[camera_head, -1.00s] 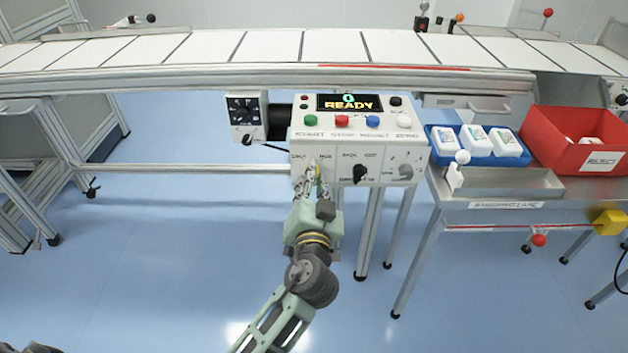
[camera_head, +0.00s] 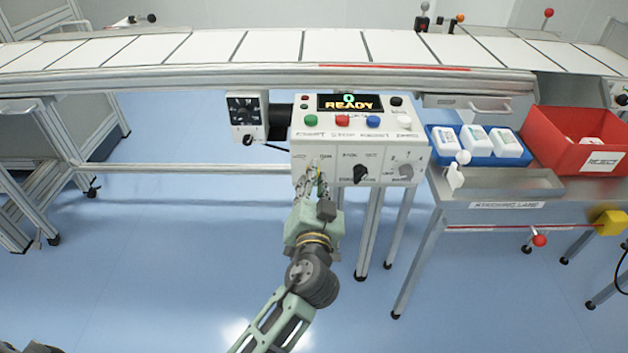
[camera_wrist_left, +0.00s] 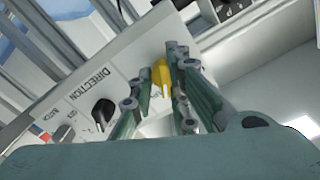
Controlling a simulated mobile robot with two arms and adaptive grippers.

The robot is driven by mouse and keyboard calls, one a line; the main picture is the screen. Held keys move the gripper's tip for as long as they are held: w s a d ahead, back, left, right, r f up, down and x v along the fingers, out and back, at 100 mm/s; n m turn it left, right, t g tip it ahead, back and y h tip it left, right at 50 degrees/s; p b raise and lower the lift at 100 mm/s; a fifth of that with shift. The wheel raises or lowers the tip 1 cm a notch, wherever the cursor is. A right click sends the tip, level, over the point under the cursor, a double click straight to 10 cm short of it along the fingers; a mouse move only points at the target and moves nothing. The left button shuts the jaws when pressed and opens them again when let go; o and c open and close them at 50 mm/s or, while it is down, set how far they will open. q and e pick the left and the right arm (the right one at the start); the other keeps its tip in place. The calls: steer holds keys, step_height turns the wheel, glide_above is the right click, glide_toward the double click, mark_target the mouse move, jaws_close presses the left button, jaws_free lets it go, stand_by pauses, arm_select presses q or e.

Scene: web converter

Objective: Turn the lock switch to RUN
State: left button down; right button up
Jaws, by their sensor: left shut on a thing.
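The lock switch is a yellow knob (camera_wrist_left: 162,74) on the white front panel of the control box (camera_head: 345,145). In the head view it is mostly hidden by my left gripper (camera_head: 318,178), which comes up from below. In the left wrist view the fingers of my left gripper (camera_wrist_left: 155,92) stand on either side of the knob, and the gripper is shut on it. I cannot read the switch's setting. The display (camera_head: 350,103) on the box reads READY. My right gripper is not in view.
A black direction knob (camera_head: 360,174) sits just right of the lock switch, with a grey knob (camera_head: 405,171) beyond it. Above are coloured buttons, including a red one (camera_head: 341,120). A steel table (camera_head: 505,205) stands to the right, and open blue floor (camera_head: 180,240) lies left.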

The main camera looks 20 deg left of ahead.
arm_select(q)
steer(key=shift+d, duration=0.2)
steer(key=c, duration=1.7)
jaws_free()
steer(key=shift+c, duration=0.2)
steer(key=shift+s, duration=0.1)
steer(key=v, duration=1.1)
steer(key=shift+s, duration=0.4)
steer(key=shift+d, duration=0.1)
